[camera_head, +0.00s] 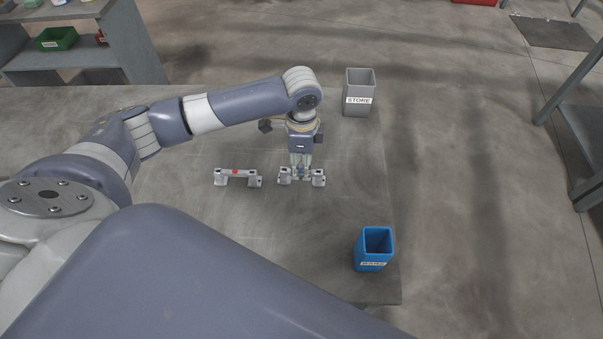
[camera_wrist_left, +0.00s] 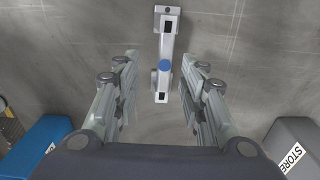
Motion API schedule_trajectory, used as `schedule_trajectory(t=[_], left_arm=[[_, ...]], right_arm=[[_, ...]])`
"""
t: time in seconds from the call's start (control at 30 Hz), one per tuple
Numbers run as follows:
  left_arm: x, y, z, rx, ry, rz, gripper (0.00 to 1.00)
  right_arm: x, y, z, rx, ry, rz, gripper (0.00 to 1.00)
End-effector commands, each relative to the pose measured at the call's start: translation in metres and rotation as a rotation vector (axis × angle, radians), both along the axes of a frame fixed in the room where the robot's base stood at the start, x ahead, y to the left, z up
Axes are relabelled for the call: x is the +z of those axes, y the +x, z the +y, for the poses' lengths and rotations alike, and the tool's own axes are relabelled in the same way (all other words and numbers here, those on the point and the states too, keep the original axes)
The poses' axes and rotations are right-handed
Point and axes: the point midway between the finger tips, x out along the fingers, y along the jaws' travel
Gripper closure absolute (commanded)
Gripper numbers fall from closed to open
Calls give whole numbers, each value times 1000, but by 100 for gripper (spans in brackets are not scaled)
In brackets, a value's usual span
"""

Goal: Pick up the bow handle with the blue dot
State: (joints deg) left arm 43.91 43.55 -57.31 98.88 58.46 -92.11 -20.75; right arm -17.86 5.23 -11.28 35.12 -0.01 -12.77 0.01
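The bow handle with the blue dot (camera_wrist_left: 165,50) lies on the table between the open fingers of my left gripper (camera_wrist_left: 160,85) in the left wrist view; its blue dot faces up. In the head view my left gripper (camera_head: 301,172) is over this handle (camera_head: 318,178), hiding its middle and dot. A gap shows between the fingers and the handle on both sides. Another bow handle with a red dot (camera_head: 237,175) lies to the left on the table. My right gripper is not in view.
A grey bin marked STORE (camera_head: 359,92) stands at the table's far right. A blue bin (camera_head: 373,249) stands near the right front edge, its label hard to read. The table (camera_head: 200,220) is clear around the handles. Shelves (camera_head: 110,50) stand behind at left.

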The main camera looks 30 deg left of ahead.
Motion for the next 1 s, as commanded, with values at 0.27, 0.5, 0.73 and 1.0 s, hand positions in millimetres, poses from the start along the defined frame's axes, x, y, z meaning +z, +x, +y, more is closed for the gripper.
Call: schedule_trajectory(t=[0.27, 0.5, 0.73, 1.0], left_arm=[[-39, 3, 3, 0, 2, 3, 62], [-49, 4, 3, -2, 1, 0, 62], [-49, 4, 3, -2, 1, 0, 89], [-48, 4, 3, -1, 1, -2, 100]], right_arm=[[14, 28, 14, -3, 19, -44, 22], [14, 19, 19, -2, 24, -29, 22], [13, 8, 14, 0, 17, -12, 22], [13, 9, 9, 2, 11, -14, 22]])
